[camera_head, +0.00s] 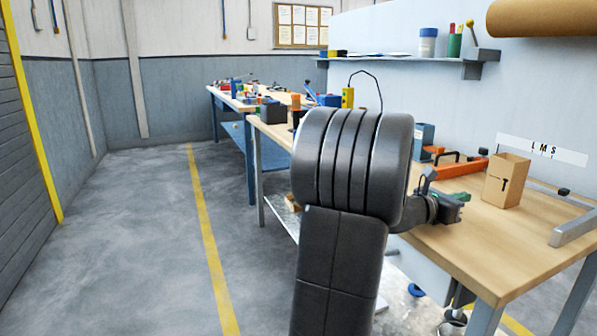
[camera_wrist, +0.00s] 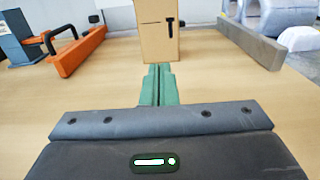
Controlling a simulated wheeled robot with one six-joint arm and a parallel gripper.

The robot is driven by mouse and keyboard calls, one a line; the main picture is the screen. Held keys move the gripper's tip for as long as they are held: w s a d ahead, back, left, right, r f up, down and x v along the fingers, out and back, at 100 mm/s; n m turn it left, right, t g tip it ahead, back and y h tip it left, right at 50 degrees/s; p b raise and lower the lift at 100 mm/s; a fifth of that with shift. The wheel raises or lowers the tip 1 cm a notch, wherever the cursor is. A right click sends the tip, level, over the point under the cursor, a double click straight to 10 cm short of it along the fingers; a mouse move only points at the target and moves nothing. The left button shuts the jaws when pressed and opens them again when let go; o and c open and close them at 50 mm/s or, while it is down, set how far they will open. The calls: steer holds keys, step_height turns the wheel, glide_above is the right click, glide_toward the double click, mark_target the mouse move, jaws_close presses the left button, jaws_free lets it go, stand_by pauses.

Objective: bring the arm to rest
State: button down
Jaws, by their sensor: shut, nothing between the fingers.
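My arm rises dark in the middle of the head view and reaches over the near workbench. My gripper (camera_head: 460,198) is above the wooden table top (camera_head: 488,246), with its green fingers pointing right. In the wrist view my gripper (camera_wrist: 159,72) shows its two green fingers pressed together with nothing between them. Ahead of the fingertips stands a cardboard box (camera_head: 506,180) with a black T-shaped mark; it also shows in the wrist view (camera_wrist: 158,35). I cannot tell whether the fingertips touch the box.
An orange bar (camera_head: 462,172) with a black handle lies behind my gripper, beside a blue block (camera_head: 424,136). A grey bar (camera_head: 574,228) lies to the right. A shelf (camera_head: 400,59) hangs on the wall. The floor on the left is clear.

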steer(key=p+v, duration=0.3)
steer(key=v, duration=1.9)
steer(key=shift+a, duration=0.25)
steer(key=shift+s+f, duration=0.1)
steer(key=shift+s, duration=0.1)
